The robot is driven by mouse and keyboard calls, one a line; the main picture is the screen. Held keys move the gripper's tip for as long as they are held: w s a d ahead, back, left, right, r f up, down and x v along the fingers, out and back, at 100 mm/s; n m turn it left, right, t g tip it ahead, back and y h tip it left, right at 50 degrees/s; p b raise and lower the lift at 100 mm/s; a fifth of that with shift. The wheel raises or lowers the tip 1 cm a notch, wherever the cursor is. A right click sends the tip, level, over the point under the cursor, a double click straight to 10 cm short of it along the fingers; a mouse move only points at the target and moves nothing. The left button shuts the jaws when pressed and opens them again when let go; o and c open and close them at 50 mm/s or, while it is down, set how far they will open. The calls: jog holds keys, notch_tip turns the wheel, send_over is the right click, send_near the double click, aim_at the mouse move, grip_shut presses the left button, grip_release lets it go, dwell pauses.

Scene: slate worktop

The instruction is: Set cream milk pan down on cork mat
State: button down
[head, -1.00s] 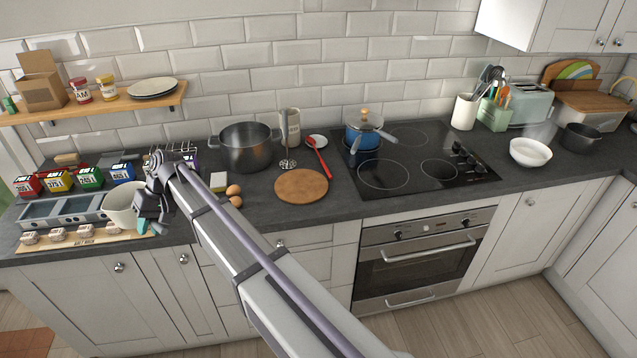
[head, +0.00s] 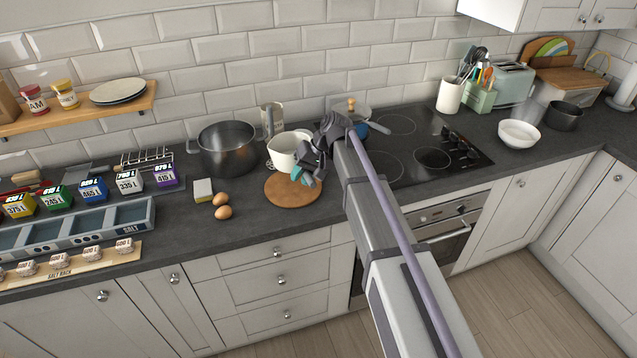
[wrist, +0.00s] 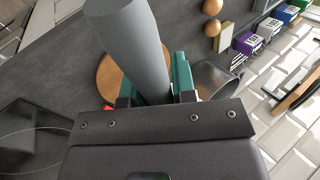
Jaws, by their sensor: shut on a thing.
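The cream milk pan (head: 283,153) is upright in the head view, in front of the far part of the round cork mat (head: 292,192). It looks held above the mat; the exact gap cannot be told. My gripper (head: 309,172) is at the pan's right side, shut on its handle. In the wrist view the grey handle (wrist: 135,45) runs between the teal fingers of my gripper (wrist: 153,85). The cork mat (wrist: 108,75) shows partly behind the handle there. The front of the mat is bare.
A large dark pot (head: 227,150) stands left of the pan. Two eggs (head: 222,205) and a sponge (head: 203,190) lie left of the mat. The hob (head: 420,150) with a blue pot (head: 360,130) is to the right. Counter in front of the mat is clear.

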notch_tip(320, 180, down, 11)
jog(key=b, duration=1)
jog(key=shift+a+r+b, duration=0.15)
jog(key=shift+r+b, duration=0.05)
jog(key=shift+b, duration=0.1)
jog(key=shift+r+p, duration=0.3)
jog(key=shift+f, duration=0.25)
jog(key=c, duration=0.9)
grip_release()
jog(key=shift+r, duration=0.1)
